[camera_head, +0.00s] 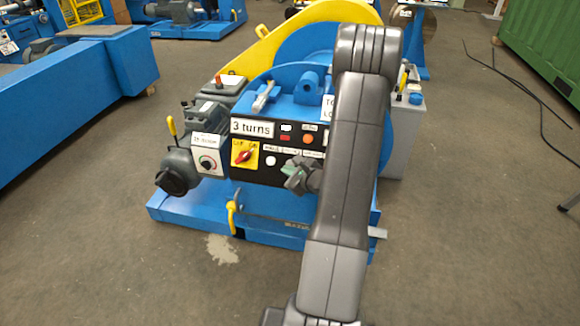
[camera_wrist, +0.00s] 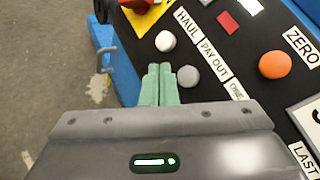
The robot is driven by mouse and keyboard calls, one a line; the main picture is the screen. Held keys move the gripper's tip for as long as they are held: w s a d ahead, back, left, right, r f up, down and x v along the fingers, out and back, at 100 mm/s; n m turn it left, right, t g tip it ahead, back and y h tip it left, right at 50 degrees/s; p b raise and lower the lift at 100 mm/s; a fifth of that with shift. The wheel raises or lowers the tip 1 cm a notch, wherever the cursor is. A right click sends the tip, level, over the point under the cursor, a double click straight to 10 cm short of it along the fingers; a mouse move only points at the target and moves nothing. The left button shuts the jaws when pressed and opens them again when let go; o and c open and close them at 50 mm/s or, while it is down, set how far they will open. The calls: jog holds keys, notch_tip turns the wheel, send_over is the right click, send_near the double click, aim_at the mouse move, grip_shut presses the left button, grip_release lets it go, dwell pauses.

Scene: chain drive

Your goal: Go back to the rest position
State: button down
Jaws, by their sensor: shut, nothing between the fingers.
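My gripper (camera_head: 293,178) is in front of the black control panel (camera_head: 222,170) of the blue chain drive machine (camera_head: 265,212). In the wrist view its two green fingers (camera_wrist: 160,72) are together with nothing between them. Their tips appear over the panel beside two pale buttons, a white one (camera_wrist: 165,41) and a grey-white one (camera_wrist: 187,77). I cannot tell whether the tips touch the panel. My arm hides the panel's right part in the head view.
The panel also bears an orange button (camera_wrist: 275,65) and a red rotary switch on a yellow plate (camera_head: 244,153). A yellow-handled lever (camera_head: 232,215) sticks out below. A blue beam (camera_head: 65,105) stands left and a green container (camera_head: 545,45) right. The floor between is mostly clear, with black cables at right.

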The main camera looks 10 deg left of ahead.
jog(key=shift+s+r, duration=0.35)
jog(key=shift+s, duration=0.3)
jog(key=s+p, duration=0.1)
jog(key=s+r+p, duration=0.1)
jog(key=s+p, duration=0.1)
jog(key=shift+s+r, duration=0.2)
jog(key=shift+r, duration=0.15)
dwell(0.6)
